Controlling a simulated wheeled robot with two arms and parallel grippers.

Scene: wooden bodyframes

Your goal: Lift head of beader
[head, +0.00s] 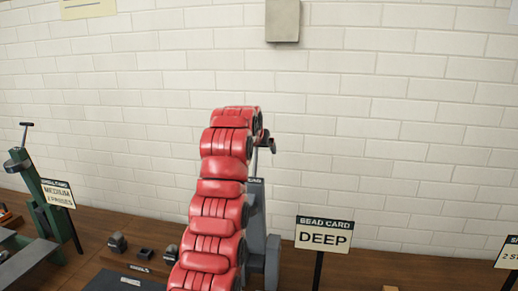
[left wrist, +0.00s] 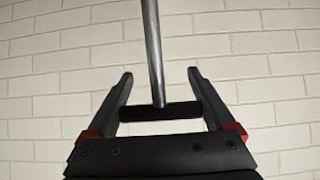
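A grey machine, apparently the beader (head: 272,262), stands on the bench, largely hidden behind my red left arm. In the left wrist view a metal rod (left wrist: 153,50) ends in a black crossbar handle (left wrist: 160,112). The crossbar lies across the gap between the fingers of my left gripper (left wrist: 160,74), its ends close to them. The fingers are spread wide; contact with the bar is not clear. In the head view my left gripper (head: 266,142) is small and dark at the arm's end, near the machine's top. My right gripper is not in view.
A "BEAD CARD DEEP" sign (head: 323,233) stands right of the machine. A green machine (head: 45,205) and a "MEDIUM" sign (head: 58,194) are at the left. Small dark blocks (head: 118,243) lie on the wooden bench (head: 370,270). A white brick wall is behind.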

